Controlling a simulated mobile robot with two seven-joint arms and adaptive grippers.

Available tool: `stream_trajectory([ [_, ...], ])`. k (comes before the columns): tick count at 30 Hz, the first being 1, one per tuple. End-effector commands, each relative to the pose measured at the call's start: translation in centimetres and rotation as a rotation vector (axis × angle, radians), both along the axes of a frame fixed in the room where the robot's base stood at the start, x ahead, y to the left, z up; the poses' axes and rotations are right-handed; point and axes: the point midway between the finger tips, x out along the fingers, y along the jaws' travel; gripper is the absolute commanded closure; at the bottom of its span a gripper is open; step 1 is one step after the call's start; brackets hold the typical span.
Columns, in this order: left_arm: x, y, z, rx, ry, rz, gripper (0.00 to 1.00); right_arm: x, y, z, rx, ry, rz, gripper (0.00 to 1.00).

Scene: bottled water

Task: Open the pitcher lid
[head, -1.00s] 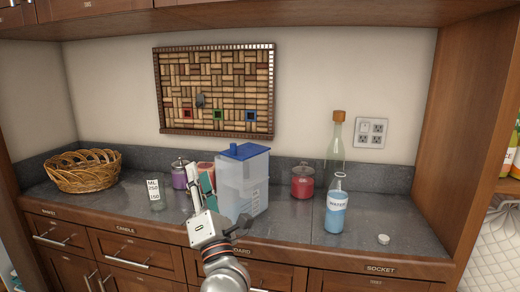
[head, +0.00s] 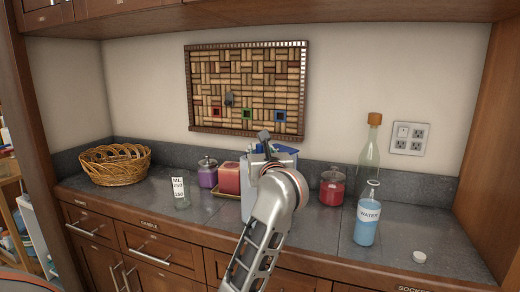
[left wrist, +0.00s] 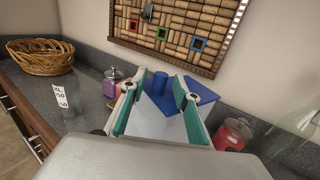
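The pitcher (head: 245,195) is a translucent bluish container standing upright on the grey counter. Its blue lid (head: 286,149) is on top, and my left arm hides most of the pitcher in the head view. My left gripper (head: 266,150) is in front of the pitcher at about lid height. In the left wrist view, its two green-padded fingers (left wrist: 155,82) are spread apart. The blue lid (left wrist: 204,92) and its raised round part (left wrist: 160,82) appear between and beyond them. I cannot tell whether a finger touches the lid. My right gripper is not in view.
Left of the pitcher are a red candle (head: 229,179), a purple jar (head: 207,174), a glass (head: 180,190) and a wicker basket (head: 116,165). Right of it are a red jar (head: 332,187), a water bottle (head: 367,218), a tall corked bottle (head: 371,150) and a white cap (head: 419,257).

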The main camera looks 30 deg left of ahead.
Motion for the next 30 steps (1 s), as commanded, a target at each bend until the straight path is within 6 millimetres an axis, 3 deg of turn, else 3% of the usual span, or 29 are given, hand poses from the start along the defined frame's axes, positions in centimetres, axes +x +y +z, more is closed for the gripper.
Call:
stream_trajectory([
  [6, 1.4, 1.3, 0.0, 0.001, 0.000, 0.000, 0.69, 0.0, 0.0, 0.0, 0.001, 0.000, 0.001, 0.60],
  [15, 1.6, 1.4, 0.0, 0.001, 0.001, -0.001, 0.69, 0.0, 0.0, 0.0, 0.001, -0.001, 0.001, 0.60],
  [19, 1.6, 1.4, 0.0, 0.001, 0.001, 0.000, 1.00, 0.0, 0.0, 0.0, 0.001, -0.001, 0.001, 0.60],
  [30, 2.2, 1.4, 0.4, 0.004, 0.018, 0.000, 1.00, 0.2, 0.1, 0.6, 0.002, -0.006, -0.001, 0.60],
])
